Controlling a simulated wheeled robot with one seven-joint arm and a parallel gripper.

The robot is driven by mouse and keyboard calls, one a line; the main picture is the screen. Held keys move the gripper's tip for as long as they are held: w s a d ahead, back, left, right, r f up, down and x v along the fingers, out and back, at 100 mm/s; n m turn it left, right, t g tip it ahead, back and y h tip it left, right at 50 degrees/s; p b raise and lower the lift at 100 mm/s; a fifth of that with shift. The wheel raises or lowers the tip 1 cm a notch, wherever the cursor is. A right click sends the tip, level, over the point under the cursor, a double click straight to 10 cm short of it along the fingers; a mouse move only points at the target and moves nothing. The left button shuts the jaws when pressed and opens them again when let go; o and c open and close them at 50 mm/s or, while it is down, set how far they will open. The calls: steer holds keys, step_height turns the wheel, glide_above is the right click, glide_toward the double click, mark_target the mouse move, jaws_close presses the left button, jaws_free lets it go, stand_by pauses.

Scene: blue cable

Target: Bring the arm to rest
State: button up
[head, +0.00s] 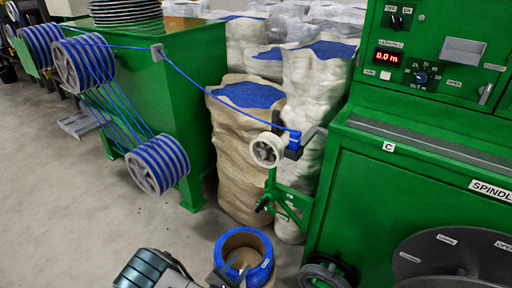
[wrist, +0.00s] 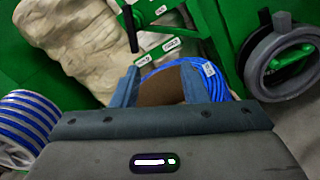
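My gripper (head: 236,268) is at the bottom of the head view, by a coil of blue cable (head: 228,243) with a brown inside. In the wrist view its two fingers (wrist: 160,83) stand apart with nothing visibly clamped between them. The coil (wrist: 218,82) shows behind and between them; I cannot tell if they touch it. A blue cable (head: 215,96) runs from the reels at left through a guide plate (head: 158,51) to a white pulley (head: 266,150) on a green stand.
A green machine (head: 400,200) with a control panel reading 0.0 m stands at right. A dark handwheel (head: 326,272) is low beside it; it also shows in the wrist view (wrist: 262,62). Large sacks (head: 240,150) stand behind. Striped blue reels (head: 158,165) are at left. Grey floor lies open at lower left.

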steer(key=s+d+r+m+g+h+p, duration=0.1)
steer(key=d+r+m+g+p, duration=0.1)
steer(key=d+r+m+g, duration=0.45)
steer(key=d+r+m+g+p, duration=0.2)
steer(key=d+r+m+g, duration=0.1)
steer(key=r, duration=0.7)
steer(key=s+d+r+m+g+h+p, duration=0.1)
steer(key=d+r+m+g, duration=0.35)
steer(key=r, duration=0.35)
steer(key=s+d+r+m+y+p, duration=0.2)
steer(key=s+r+m+y, duration=0.1)
steer(key=r, duration=0.4)
steer(key=s+d+r+m+t+y+p, duration=0.1)
steer(key=s+d+r+m+y+p, duration=0.1)
steer(key=s+r+y, duration=0.3)
steer(key=s+d+r+m+y+p, duration=0.2)
steer(key=s+r+m, duration=0.3)
steer(key=r, duration=0.6)
steer(key=shift+d+r+t+y+p, duration=0.25)
steer(key=shift+d+t+y+p, duration=0.25)
steer(key=shift+y, duration=0.4)
steer(key=shift+s+a, duration=0.1)
